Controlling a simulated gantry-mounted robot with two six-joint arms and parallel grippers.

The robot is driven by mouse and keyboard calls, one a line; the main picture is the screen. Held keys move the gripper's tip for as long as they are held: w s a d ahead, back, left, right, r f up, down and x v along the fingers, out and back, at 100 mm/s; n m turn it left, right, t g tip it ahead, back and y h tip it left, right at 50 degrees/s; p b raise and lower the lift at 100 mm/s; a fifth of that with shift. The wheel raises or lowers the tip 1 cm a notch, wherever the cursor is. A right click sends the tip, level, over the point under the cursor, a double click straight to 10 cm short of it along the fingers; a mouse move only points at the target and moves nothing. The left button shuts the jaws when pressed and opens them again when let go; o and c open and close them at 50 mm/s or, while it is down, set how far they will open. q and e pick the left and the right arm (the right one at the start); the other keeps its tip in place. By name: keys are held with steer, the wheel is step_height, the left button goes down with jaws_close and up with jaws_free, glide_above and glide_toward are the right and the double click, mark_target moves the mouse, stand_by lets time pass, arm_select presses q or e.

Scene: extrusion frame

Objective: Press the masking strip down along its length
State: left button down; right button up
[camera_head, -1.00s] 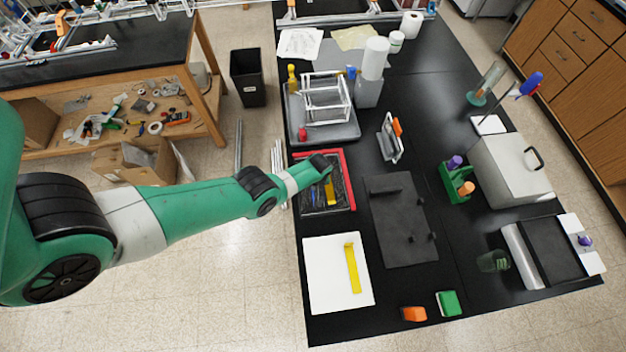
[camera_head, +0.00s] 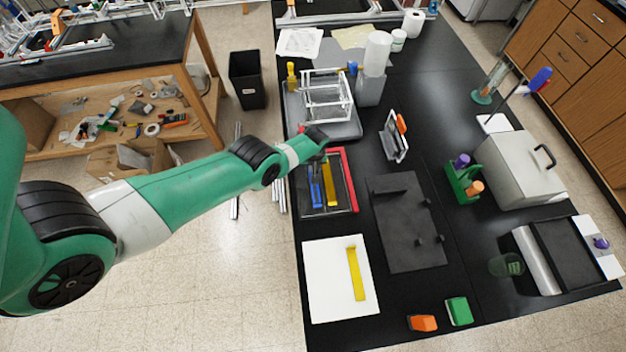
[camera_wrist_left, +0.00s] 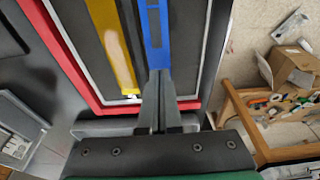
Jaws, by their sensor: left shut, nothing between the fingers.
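The blue strip (camera_head: 316,192), which looks like the masking strip, lies lengthwise inside the red-edged frame (camera_head: 351,182) on the dark panel. A yellow strip (camera_head: 331,185) lies beside it. In the left wrist view the blue strip (camera_wrist_left: 155,28) runs away from my left gripper (camera_wrist_left: 160,74), and the yellow strip (camera_wrist_left: 112,48) is to its left. My left gripper is shut and empty, with its fingertips at the near end of the blue strip. I cannot tell whether they touch it. In the head view my wrist hides these fingertips. My right gripper is not in view.
A white board (camera_head: 322,295) with a yellow bar (camera_head: 356,273) lies in front of the frame. A dark plate (camera_head: 412,235) lies to the right. A grey tray (camera_head: 345,131) with a white rack (camera_head: 327,97) stands behind.

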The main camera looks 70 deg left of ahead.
arm_select(q)
steer(key=shift+f+b, duration=0.75)
stand_by(0.9)
steer(key=shift+p+v, duration=0.8)
steer(key=shift+a, duration=0.15)
